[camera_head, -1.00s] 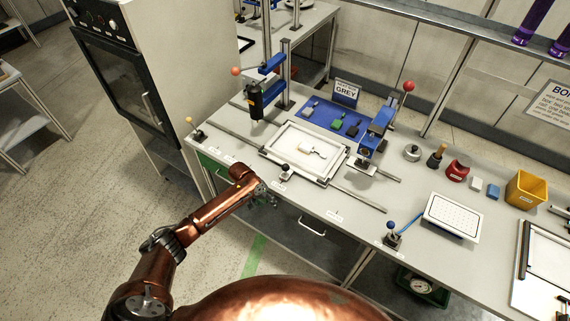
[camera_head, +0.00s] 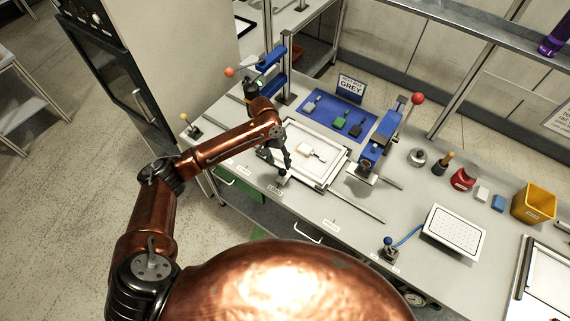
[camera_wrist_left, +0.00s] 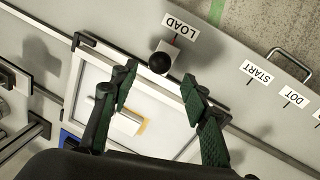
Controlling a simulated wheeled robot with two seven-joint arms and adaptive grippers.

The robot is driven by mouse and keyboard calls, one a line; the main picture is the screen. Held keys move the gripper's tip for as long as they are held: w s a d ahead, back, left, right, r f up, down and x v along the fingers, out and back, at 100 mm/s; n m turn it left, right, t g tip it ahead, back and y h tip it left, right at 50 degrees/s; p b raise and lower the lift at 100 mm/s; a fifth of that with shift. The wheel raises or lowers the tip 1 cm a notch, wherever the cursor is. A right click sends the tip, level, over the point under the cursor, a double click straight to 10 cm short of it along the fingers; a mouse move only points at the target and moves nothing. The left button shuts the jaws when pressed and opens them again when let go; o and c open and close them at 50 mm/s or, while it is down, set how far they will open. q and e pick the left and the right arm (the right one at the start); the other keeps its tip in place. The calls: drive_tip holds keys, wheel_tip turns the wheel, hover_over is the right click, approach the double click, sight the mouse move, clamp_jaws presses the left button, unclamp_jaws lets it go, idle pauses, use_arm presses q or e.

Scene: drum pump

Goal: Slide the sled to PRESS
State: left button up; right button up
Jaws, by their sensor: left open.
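The sled is a white framed tray (camera_head: 334,163) on rails, with a small white piece on it. It also shows in the left wrist view (camera_wrist_left: 92,78). Its dark round knob (camera_wrist_left: 160,62) stands at the front edge beside the LOAD label (camera_wrist_left: 181,26). My left gripper (camera_wrist_left: 158,80) is open and empty, its fingers on either side of the knob and a little short of it in the wrist view. In the head view my left gripper (camera_head: 279,163) hangs over the sled's front edge and partly hides it. My right gripper is not in view.
A blue press with a red-ball lever (camera_head: 418,98) stands right of the sled. A blue stand with an orange-ball lever (camera_head: 230,72) is at the left. Rails (camera_head: 355,205) run clear to the right. A label (camera_head: 333,225) there is too small to read surely. START (camera_wrist_left: 257,72) shows in the wrist view.

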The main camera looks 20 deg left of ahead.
sight(281, 170)
use_arm(q)
drive_tip(key=f, duration=0.4)
drive_tip(key=shift+s+d+f, duration=0.3)
drive_tip(key=shift+s+d, duration=0.05)
drive_tip(key=shift+d, duration=0.05)
drive_tip(key=shift+w+d+f, duration=0.1)
drive_tip(key=shift+d+f, duration=0.15)
drive_tip(key=shift+f, duration=1.05)
drive_tip(key=c, duration=0.7)
clamp_jaws()
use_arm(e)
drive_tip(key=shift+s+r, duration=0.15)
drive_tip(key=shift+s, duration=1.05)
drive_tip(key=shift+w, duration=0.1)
